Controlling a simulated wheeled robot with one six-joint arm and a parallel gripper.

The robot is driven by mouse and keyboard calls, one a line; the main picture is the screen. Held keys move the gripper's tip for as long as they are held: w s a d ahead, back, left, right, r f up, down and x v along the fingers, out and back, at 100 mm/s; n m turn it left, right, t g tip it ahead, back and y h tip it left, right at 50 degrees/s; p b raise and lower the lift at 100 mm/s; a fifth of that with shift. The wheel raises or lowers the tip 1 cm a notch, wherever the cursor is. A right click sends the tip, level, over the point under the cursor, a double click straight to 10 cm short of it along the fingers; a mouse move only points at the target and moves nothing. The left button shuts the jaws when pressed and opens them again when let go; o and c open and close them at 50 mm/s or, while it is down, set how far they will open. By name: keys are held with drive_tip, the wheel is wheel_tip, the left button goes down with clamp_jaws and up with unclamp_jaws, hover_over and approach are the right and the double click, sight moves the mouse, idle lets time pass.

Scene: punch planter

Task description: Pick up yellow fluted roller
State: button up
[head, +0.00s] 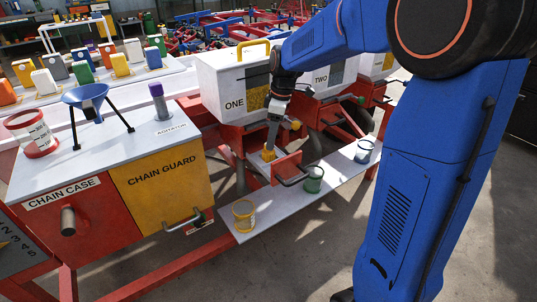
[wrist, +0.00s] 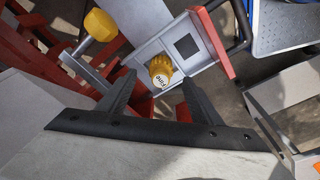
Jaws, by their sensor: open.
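The yellow fluted roller (wrist: 160,72) has a pale end marked "Fine". In the wrist view it sits on a grey plate with a dark square, inside a red-edged drawer. It also shows in the head view as a small yellow piece (head: 268,154) below the white hopper marked ONE. My gripper (wrist: 158,80) is open, with its two fingers on either side of the roller in the wrist view. A gap shows between each finger and the roller. In the head view my gripper (head: 271,142) points down at the drawer.
A yellow knob (wrist: 100,25) on a metal shaft is near the roller. The red drawer (head: 288,168) has a dark handle. A white plank (head: 275,212) below carries yellow, green and blue cups. The CHAIN GUARD box (head: 165,190) stands to the left.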

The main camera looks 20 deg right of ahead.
sight(269, 152)
drive_tip(key=shift+w+a+f, duration=0.1)
drive_tip(key=shift+a+f, duration=0.15)
drive_tip(key=shift+f, duration=0.7)
drive_tip(key=shift+w+a+f, duration=0.1)
drive_tip(key=shift+a+f, duration=0.15)
drive_tip(key=shift+f, duration=0.75)
drive_tip(key=shift+w+a+f, duration=0.1)
drive_tip(key=shift+a+f, duration=0.15)
drive_tip(key=shift+f, duration=0.7)
drive_tip(key=shift+c, duration=0.7)
drive_tip(key=c, duration=1)
drive_tip(key=shift+c, duration=0.4)
drive_tip(key=shift+r, duration=0.1)
